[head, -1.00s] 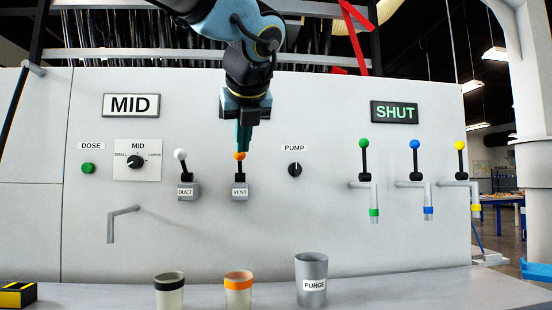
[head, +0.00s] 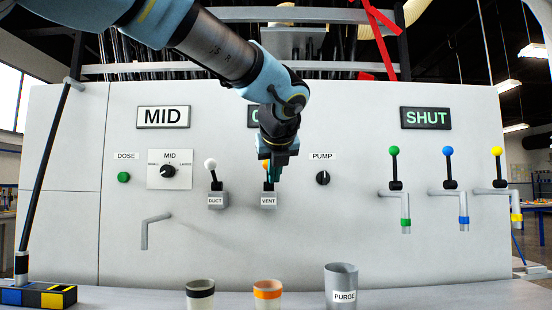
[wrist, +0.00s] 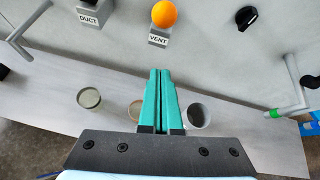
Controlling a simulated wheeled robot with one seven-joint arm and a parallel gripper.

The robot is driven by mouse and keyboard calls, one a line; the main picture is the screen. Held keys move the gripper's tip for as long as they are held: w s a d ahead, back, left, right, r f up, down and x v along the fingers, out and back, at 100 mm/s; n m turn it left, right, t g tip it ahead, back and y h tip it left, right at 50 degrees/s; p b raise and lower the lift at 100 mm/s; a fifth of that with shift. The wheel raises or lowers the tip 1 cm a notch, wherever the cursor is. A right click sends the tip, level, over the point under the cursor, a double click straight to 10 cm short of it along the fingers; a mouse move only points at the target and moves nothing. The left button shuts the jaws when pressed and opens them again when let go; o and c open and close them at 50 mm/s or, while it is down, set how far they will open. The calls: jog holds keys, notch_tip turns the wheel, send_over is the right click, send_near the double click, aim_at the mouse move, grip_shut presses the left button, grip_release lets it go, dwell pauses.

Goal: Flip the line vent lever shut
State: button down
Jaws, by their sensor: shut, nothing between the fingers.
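The vent lever, with an orange ball (head: 267,164), rises from a small grey block labelled VENT (head: 268,201) on the white panel. My gripper partly hides the ball and stem in the head view, and the lever looks upright. In the wrist view the orange ball (wrist: 164,14) is at the top, beyond the fingertips. My gripper (head: 274,178) has teal fingers and is just in front of the lever, slightly right of the ball. In the wrist view the fingers (wrist: 160,71) are pressed together and empty. Contact with the lever cannot be told.
The white-balled DUCT lever (head: 211,164) stands close left, and the PUMP knob (head: 323,178) is to the right. Below are a black-rimmed cup (head: 200,297), an orange-rimmed cup (head: 267,297) and a grey PURGE cup (head: 341,280). A SHUT sign (head: 425,118) hangs above three taps.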

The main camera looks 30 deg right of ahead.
jog(key=shift+w+d+r+p, duration=0.2)
jog(key=shift+w+r+p, duration=0.3)
jog(key=shift+w, duration=0.45)
jog(key=shift+w+d+r+p, duration=0.2)
jog(key=shift+w+r+p, duration=0.3)
jog(key=shift+w, duration=0.4)
jog(key=shift+w+r, duration=0.1)
jog(key=shift+r, duration=0.1)
